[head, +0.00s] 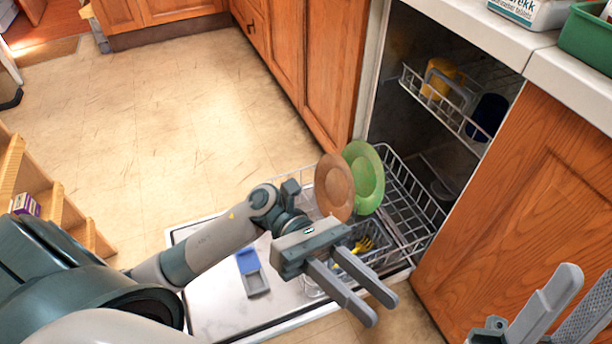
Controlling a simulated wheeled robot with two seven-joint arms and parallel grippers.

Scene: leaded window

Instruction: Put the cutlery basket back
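The grey cutlery basket (381,237) shows in the head view in the pulled-out lower rack (425,208) of the dishwasher, with a yellow fork (362,245) in it. My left gripper hides part of the basket, so I cannot tell its full outline or whether it is seated. My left gripper (381,307) is over the near side of the rack, its two fingers apart and pointing to the lower right, with nothing clearly held between them. My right gripper (588,290) is at the lower right edge, partly cut off, its fingers apart and empty, away from the basket.
A brown plate (334,186) and a green plate (364,177) stand in the lower rack beside my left wrist. The dishwasher door (215,312) lies open. The upper rack (448,112) holds cups. A wooden cabinet (520,190) is at right; the floor at left is clear.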

